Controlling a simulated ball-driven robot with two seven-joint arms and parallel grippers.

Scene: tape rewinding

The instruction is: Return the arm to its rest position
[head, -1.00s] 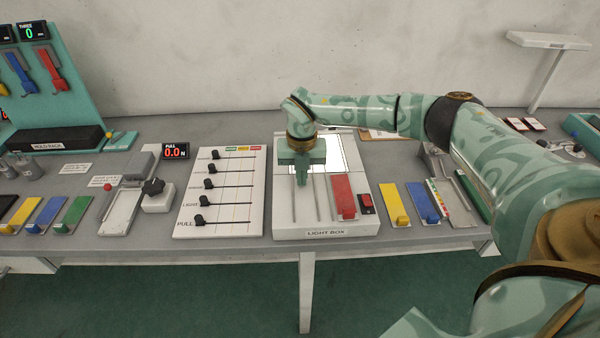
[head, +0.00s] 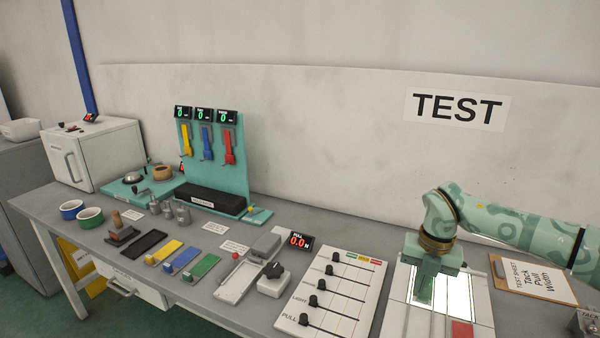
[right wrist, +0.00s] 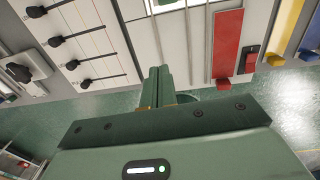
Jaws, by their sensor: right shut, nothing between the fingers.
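My right arm comes in from the right in the head view. Its gripper (head: 425,290) points down over the light box (head: 395,318), a white box with a bright panel. In the right wrist view the two fingers (right wrist: 158,80) are together with nothing between them. The light box also shows in that view, with its red block (right wrist: 227,42) beyond the fingertips to the right. I cannot tell from these views how far the fingertips are above the box. My left gripper is not in view.
A white slider board (head: 330,300) stands just left of the light box. A clipboard (head: 535,280) lies to its right. Left along the bench are a pull readout (head: 301,241), coloured blocks (head: 182,260) and a teal rack (head: 215,150). A white cabinet (head: 95,155) stands at the far left.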

